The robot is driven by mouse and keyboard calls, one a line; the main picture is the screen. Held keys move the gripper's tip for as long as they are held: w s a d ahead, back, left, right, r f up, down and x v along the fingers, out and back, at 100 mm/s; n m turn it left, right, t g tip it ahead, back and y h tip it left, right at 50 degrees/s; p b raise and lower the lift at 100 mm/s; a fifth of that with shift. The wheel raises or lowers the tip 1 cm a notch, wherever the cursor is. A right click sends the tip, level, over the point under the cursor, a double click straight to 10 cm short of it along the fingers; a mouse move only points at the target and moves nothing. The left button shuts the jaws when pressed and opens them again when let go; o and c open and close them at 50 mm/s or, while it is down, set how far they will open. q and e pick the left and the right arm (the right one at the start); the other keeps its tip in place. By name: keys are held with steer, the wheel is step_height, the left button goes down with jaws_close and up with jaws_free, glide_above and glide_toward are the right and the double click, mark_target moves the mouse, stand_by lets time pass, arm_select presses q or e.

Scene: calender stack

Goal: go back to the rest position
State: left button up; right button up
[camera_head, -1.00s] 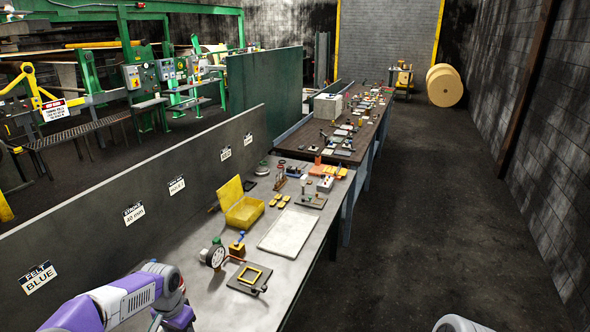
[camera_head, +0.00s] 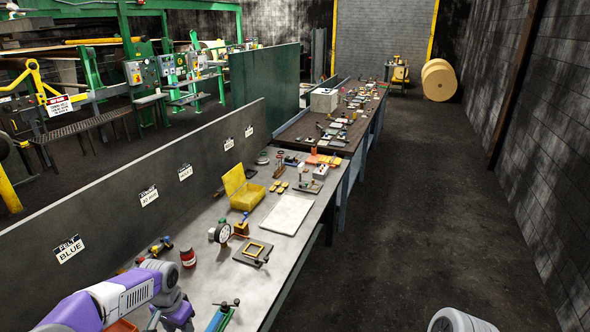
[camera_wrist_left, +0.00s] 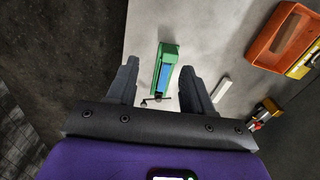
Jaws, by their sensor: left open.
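My left arm comes in at the lower left of the head view, over the near end of the grey workbench (camera_head: 205,275). In the left wrist view my left gripper (camera_wrist_left: 172,85) points down with its two dark fingers spread. It is open and holds nothing. A green and blue clamp-like tool (camera_wrist_left: 163,72) lies on the bench in the gap between the fingers as seen from above; its height below them cannot be told. The tool also shows in the head view (camera_head: 222,318). A rounded white part of my right arm shows at the bottom right; its gripper is out of view.
A red jar (camera_head: 188,258), a round gauge (camera_head: 221,233), a square yellow frame on a plate (camera_head: 254,252), an open yellow box (camera_head: 243,190) and a white tray (camera_head: 287,215) stand along the bench. A grey panel (camera_head: 120,195) edges its left side. The floor to the right is clear.

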arm_select(q)
steer(key=s+d+f+n+h+b, duration=0.1)
steer(key=s+d+f+b, duration=0.2)
steer(key=d+f, duration=0.45)
steer(key=s+d+f+n+h+b, duration=0.1)
steer(key=s+d+f+h+b, duration=0.2)
steer(key=f, duration=0.7)
steer(key=s+d+f+b, duration=0.2)
steer(key=s+d+f, duration=0.1)
steer(key=d+f, duration=0.4)
steer(key=s+d+f+n+b, duration=0.2)
steer(key=s+f+n+b, duration=0.2)
steer(key=s+f, duration=0.7)
steer(key=shift+s+d+f+t, duration=0.3)
steer(key=shift+s+d+f, duration=0.1)
steer(key=shift+s, duration=0.1)
arm_select(e)
step_height(320, 180, down, 13)
steer(key=shift+w+r, duration=0.2)
